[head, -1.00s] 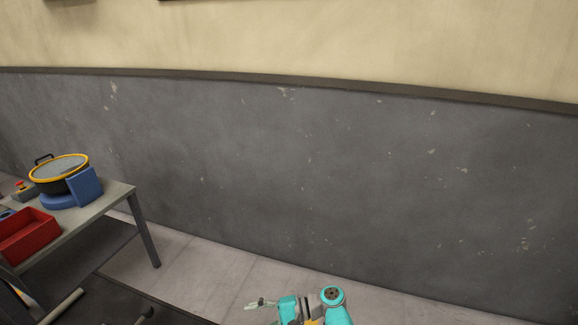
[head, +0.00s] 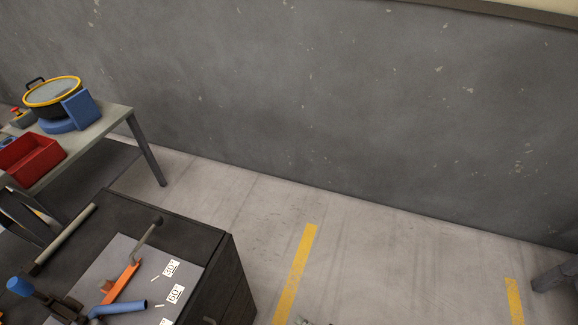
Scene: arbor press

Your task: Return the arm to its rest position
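My gripper's fingers do not show in the head view. Only a thin greenish-grey sliver shows at the bottom edge, right of the middle, and it may be part of my arm. I cannot tell what the gripper holds or whether it is open. The rest of my arm is out of the picture.
A dark cabinet (head: 222,285) at lower left carries a grey plate with an orange bent piece (head: 122,283), a blue-handled lever and number labels. Behind it, a table (head: 118,116) holds a red bin (head: 30,158) and a round yellow-rimmed machine (head: 53,95). Floor right of the cabinet is clear.

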